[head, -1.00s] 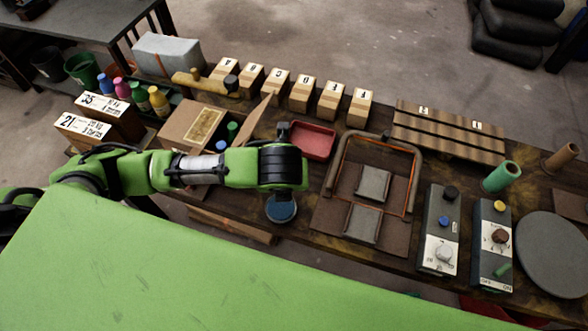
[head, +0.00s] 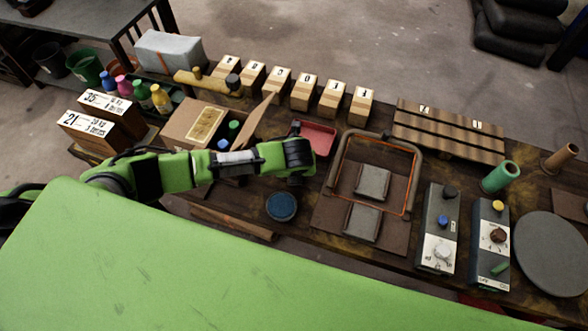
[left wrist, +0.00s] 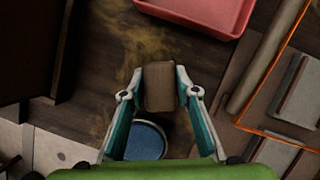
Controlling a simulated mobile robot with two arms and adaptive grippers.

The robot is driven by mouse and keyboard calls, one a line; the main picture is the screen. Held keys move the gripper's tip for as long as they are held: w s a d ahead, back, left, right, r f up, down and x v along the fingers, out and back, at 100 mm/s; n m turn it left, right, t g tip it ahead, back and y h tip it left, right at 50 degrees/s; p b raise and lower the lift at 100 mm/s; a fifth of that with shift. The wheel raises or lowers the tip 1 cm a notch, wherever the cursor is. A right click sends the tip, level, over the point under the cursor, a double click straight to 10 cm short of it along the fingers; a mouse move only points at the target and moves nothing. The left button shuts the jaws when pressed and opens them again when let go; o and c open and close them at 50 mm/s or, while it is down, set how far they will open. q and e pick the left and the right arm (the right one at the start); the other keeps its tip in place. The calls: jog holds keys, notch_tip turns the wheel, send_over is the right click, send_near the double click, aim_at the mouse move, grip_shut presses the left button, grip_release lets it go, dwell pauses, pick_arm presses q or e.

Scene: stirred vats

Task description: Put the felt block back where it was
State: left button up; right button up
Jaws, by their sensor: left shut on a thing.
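A brown block, which looks like the felt block (left wrist: 160,88), is held between the fingertips of my left gripper (left wrist: 160,84) in the left wrist view. The gripper is shut on it, above the dark wooden bench. My right gripper is not in view.
The red tray (head: 325,138) is just beyond my left wrist. To the right are the board with a raised frame (head: 324,227) and grey pads, then two control boxes (head: 437,250). An open cardboard box (head: 180,123) stands left.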

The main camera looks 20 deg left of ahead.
pick_arm(q)
jog(key=shift+f, duration=0.15)
jog(key=shift+f, duration=0.15)
jog(key=o, duration=1)
jog(key=shift+c, duration=0.2)
jog(key=shift+r, duration=0.4)
jog(key=v, duration=1.2)
